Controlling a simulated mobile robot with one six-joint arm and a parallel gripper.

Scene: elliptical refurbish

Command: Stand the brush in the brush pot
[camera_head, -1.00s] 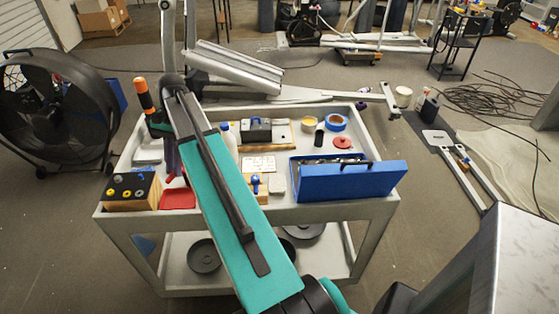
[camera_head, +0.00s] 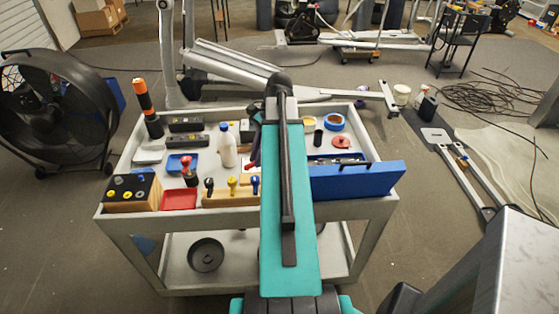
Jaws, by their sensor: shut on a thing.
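My arm's teal link crosses the middle of the view and hides most of my gripper (camera_head: 255,148). A small dark cylinder, perhaps the brush pot (camera_head: 319,136), stands on the cart just right of my arm. The gripper is left of it; their gap in depth is unclear.
A large fan (camera_head: 52,115) stands left.

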